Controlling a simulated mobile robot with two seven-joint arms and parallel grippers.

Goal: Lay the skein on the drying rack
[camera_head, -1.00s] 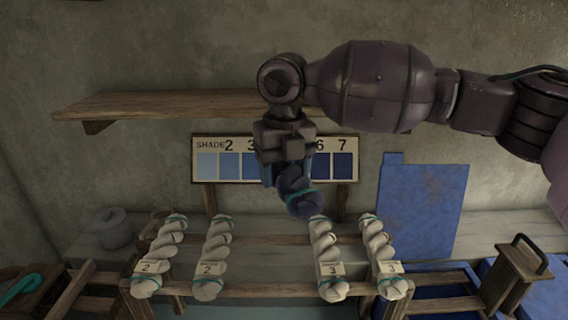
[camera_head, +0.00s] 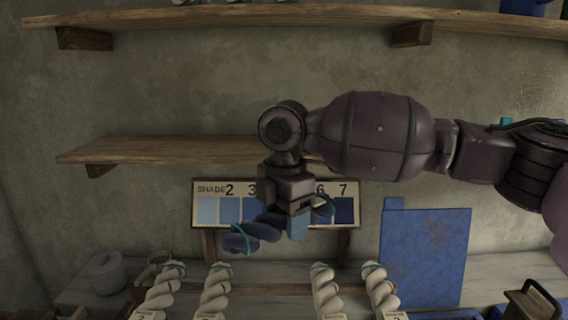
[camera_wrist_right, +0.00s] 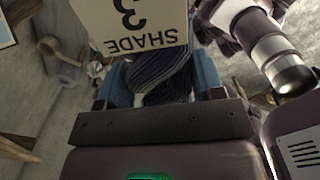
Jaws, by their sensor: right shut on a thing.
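My right gripper (camera_head: 297,225) is shut on a dark blue twisted skein (camera_head: 243,238), holding it in the air in front of the shade board. The skein lies roughly crosswise, with teal ties at its ends. In the right wrist view the striped skein (camera_wrist_right: 168,75) sits between the blue fingers, partly hidden by a pale tag (camera_wrist_right: 135,25) reading SHADE 3 upside down. Below is a wooden rack (camera_head: 268,290) bearing several white twisted skeins (camera_head: 216,288), with a gap in the middle. The rack's lower part is cut off. My left gripper is not in view.
The shade board (camera_head: 207,190) stands behind my gripper. A wooden shelf (camera_head: 150,150) runs behind my arm, with another shelf (camera_head: 250,22) above. A blue panel (camera_head: 425,255) leans at right.

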